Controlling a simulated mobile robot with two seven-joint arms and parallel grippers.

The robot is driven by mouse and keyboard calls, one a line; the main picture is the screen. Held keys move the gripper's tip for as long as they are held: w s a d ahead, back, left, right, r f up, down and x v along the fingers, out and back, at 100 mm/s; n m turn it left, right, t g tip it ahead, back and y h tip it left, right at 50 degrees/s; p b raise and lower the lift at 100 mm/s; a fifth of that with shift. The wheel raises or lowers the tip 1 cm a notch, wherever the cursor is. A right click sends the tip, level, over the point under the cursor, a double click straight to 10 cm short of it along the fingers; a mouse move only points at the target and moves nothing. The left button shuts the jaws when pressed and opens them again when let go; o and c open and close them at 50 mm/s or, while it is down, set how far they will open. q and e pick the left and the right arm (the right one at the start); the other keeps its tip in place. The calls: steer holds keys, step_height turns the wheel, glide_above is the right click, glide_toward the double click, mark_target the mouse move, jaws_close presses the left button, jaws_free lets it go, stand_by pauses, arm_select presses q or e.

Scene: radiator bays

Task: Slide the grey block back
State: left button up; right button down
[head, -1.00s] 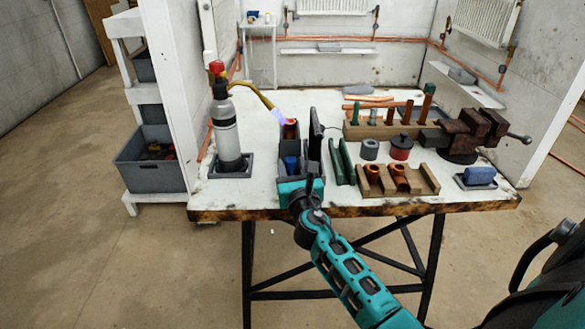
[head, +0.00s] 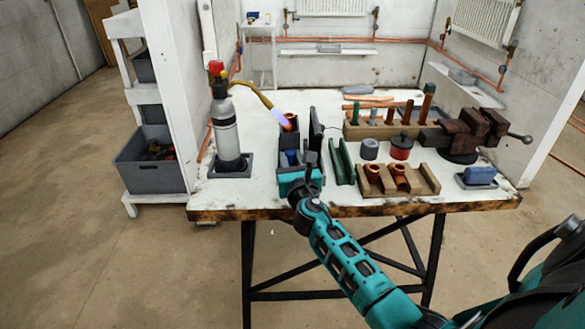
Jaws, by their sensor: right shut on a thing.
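The dark grey block (head: 288,140) sits near the front of the white bench. It carries a copper fitting (head: 289,121) at its far end and a blue piece (head: 291,157) nearer me. A tall dark plate (head: 316,128) stands along its right side. My right gripper (head: 303,172) comes from the front edge and is shut on the near end of the block; its fingers partly hide that end. A torch flame (head: 280,117) from the left reaches the copper fitting. My left gripper is not in view.
A gas bottle (head: 225,130) stands in a tray at left. To the right are green rails (head: 342,162), a grey cylinder (head: 370,149), a red container (head: 401,147), a wooden cradle (head: 430,182) and a vice (head: 462,140). Clear bench lies between bottle and block.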

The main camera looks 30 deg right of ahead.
steer(key=shift+x, duration=0.9)
steer(key=shift+s, duration=0.1)
steer(key=c, duration=0.8)
jaws_free()
steer(key=shift+d, duration=0.1)
steer(key=shift+s, duration=0.1)
steer(key=p+v, duration=0.1)
steer(key=v, duration=1.1)
steer(key=shift+s, duration=0.3)
